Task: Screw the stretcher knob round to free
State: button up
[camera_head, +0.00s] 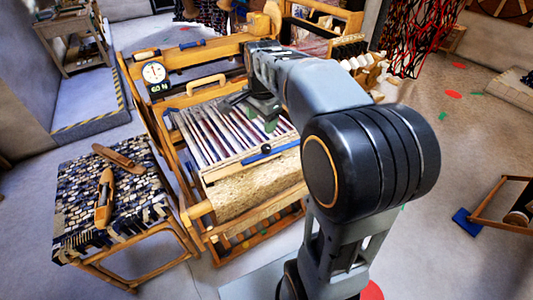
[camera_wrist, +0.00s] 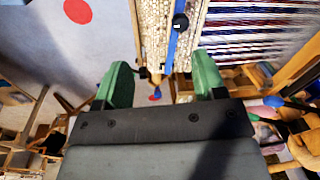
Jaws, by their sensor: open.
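The blue stretcher bar (camera_head: 257,158) lies across the front edge of the striped weaving on the loom. Its black knob (camera_head: 266,148) shows near the middle of the bar. In the wrist view the blue bar (camera_wrist: 172,48) runs down the picture between my fingers, with the black knob (camera_wrist: 180,21) near the top edge. My gripper (camera_wrist: 163,82) is open, with its two green pads apart and nothing seen between them in contact. In the head view my gripper (camera_head: 261,119) hangs over the striped weaving, behind the knob and apart from it. My arm hides part of the loom's right side.
The wooden loom (camera_head: 205,209) carries a dial gauge (camera_head: 154,74) at its back left. A woven-top stool (camera_head: 75,217) with two wooden shuttles (camera_head: 104,198) stands at the left. A wooden frame with a blue foot (camera_head: 466,221) is at the right. Open floor lies between.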

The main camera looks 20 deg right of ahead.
aim_at(266, 147)
jog(key=w+d+f+m+g+b, duration=0.1)
jog(key=w+d+f+m+b, duration=0.2)
jog(key=w+d+f+m, duration=0.35)
jog(key=shift+m, duration=0.95)
jog(key=f+b, duration=0.1)
jog(key=f, duration=0.3)
jog(key=a+f, duration=0.1)
jog(key=f, duration=0.3)
jog(key=f+b, duration=0.1)
jog(key=f, duration=0.3)
jog(key=shift+w+a+b, duration=0.35)
jog(key=shift+w+a, duration=0.05)
jog(key=shift+c, duration=0.3)
jog(key=c, duration=0.9)
